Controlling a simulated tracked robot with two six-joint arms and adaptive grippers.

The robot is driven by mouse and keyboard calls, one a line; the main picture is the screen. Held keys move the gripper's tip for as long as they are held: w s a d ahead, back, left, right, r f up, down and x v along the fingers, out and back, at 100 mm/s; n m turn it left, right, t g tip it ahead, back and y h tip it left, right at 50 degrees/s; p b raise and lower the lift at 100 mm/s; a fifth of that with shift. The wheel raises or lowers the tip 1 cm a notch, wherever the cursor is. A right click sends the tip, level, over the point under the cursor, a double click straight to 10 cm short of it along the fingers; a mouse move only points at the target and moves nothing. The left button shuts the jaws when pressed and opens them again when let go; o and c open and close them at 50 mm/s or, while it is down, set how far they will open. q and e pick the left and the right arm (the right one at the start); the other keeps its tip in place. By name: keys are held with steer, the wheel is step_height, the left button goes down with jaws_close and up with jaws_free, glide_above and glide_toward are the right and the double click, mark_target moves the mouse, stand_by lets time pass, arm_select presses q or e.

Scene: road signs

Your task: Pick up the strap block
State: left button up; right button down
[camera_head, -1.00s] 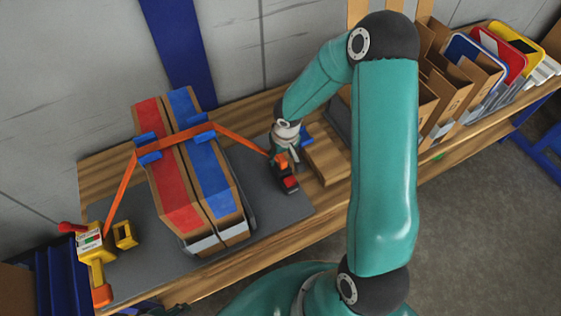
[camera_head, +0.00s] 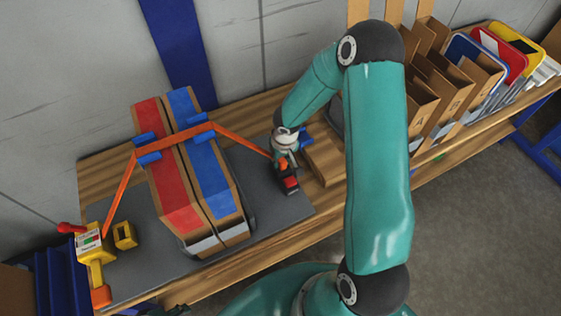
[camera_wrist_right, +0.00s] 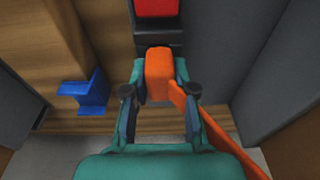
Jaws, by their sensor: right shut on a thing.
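The strap block (camera_wrist_right: 159,72) is a small orange block at the end of an orange strap (camera_head: 241,138). My right gripper (camera_wrist_right: 160,88) is shut on it, with a finger on each side in the wrist view. In the head view the right gripper (camera_head: 284,164) is at the right end of the strap, just behind a small black and red piece (camera_head: 289,183) on the grey mat (camera_head: 275,208). The strap runs over two long boxes with a red top (camera_head: 172,179) and a blue top (camera_head: 213,178).
A yellow tool (camera_head: 91,253) stands at the left, by the strap's other end. Blue corner pieces (camera_head: 149,159) sit under the strap. A wooden block (camera_head: 326,158) lies right of my right gripper. Cardboard dividers and signs (camera_head: 497,52) stand at the far right.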

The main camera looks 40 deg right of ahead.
steer(key=shift+r+p, duration=0.3)
steer(key=shift+r, duration=0.55)
step_height(320, 180, up, 18)
steer(key=p, duration=0.2)
steer(key=shift+r, duration=0.2)
steer(key=c, duration=1.7)
jaws_free()
steer(key=shift+c, duration=0.7)
steer(key=shift+f, duration=0.1)
